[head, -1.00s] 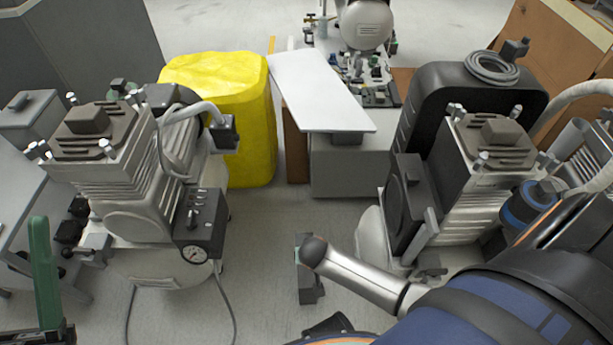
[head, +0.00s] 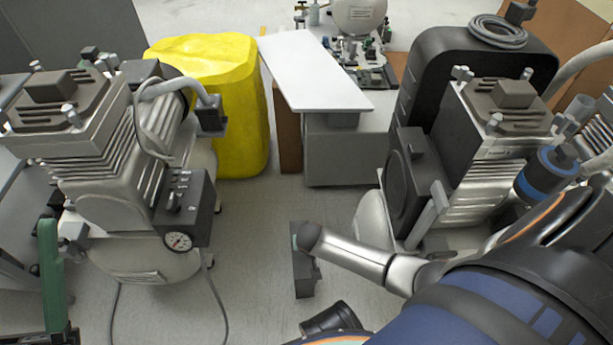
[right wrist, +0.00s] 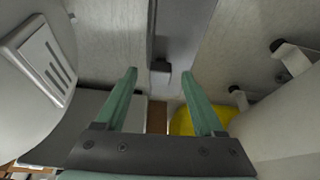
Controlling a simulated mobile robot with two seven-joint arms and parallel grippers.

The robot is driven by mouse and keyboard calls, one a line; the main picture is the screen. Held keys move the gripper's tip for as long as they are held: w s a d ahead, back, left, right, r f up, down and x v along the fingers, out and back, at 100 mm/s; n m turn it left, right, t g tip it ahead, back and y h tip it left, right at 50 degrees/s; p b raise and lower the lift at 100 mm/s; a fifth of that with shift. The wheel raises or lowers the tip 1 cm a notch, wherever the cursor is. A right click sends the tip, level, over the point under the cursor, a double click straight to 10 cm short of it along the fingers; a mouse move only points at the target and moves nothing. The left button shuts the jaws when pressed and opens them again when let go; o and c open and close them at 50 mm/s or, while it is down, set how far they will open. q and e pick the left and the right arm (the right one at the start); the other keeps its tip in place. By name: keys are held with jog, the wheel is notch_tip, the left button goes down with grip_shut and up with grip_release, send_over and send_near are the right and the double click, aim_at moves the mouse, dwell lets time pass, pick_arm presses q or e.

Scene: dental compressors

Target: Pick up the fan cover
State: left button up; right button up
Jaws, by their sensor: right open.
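The likely fan cover is a black square panel with a round face (head: 402,185), upright against the side of the right compressor (head: 490,150) in the head view; I cannot be sure of it. My right arm reaches in from the lower right, in front of that compressor's base, and its gripper is not clear there. In the right wrist view my right gripper (right wrist: 159,73) has its two green fingers apart with nothing held between them. My left gripper (head: 52,290) shows at the lower left as one green upright finger on a dark base; its other finger is out of sight.
A left compressor (head: 110,190) with a gauge and a trailing hose stands near my left gripper. Behind are a yellow covered bin (head: 225,110) and a white-topped table (head: 315,75). Grey floor (head: 255,235) lies open between the compressors.

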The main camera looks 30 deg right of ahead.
jog(key=shift+w+d+f, duration=0.1)
jog(key=shift+w+f, duration=0.05)
jog(key=shift+f, duration=0.3)
jog(key=shift+c, duration=0.2)
grip_shut()
jog(key=shift+r, duration=0.1)
dwell(0.8)
